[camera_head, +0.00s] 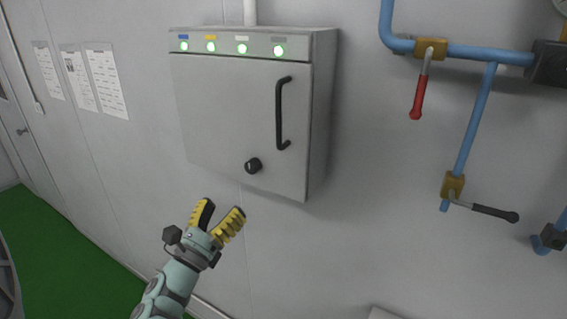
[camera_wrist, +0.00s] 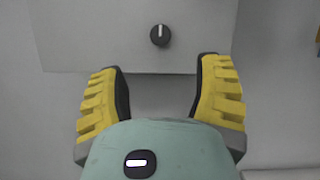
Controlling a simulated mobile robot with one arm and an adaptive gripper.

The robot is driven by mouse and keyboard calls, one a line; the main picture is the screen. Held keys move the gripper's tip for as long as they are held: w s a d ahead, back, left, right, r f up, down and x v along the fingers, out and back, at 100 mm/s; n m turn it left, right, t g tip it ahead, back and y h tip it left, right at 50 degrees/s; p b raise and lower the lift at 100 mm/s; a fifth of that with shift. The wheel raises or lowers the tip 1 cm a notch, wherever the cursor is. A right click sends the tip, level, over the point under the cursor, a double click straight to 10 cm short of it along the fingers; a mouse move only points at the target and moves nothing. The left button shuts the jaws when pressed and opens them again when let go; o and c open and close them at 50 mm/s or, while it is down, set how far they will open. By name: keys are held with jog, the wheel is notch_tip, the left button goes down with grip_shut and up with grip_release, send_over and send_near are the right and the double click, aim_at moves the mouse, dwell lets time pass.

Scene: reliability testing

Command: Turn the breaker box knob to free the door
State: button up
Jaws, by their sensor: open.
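The grey breaker box (camera_head: 230,110) is mounted on the wall, its door closed. A black round knob (camera_head: 253,165) sits low on the door, below the black bar handle (camera_head: 282,113). In the wrist view the knob (camera_wrist: 159,35) shows a white mark pointing about straight up. My gripper (camera_head: 222,208) has yellow padded fingers spread apart and empty, below the box and a little left of the knob. In the wrist view my gripper (camera_wrist: 163,75) has the knob beyond its fingertips, roughly centred between them, not touching.
Several green lights (camera_head: 241,48) glow along the box's top strip. Blue pipes (camera_head: 475,115) with a red-handled valve (camera_head: 419,95) and a black-handled valve (camera_head: 490,212) are on the wall at right. Paper sheets (camera_head: 106,80) hang at left. The wall around the gripper is clear.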

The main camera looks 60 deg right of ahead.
aim_at(250, 169)
jog(key=p+x, duration=0.3)
jog(key=x, duration=0.8)
jog(key=shift+s+d, duration=0.1)
jog(key=shift+d, duration=0.15)
jog(key=shift+o, duration=0.2)
grip_shut()
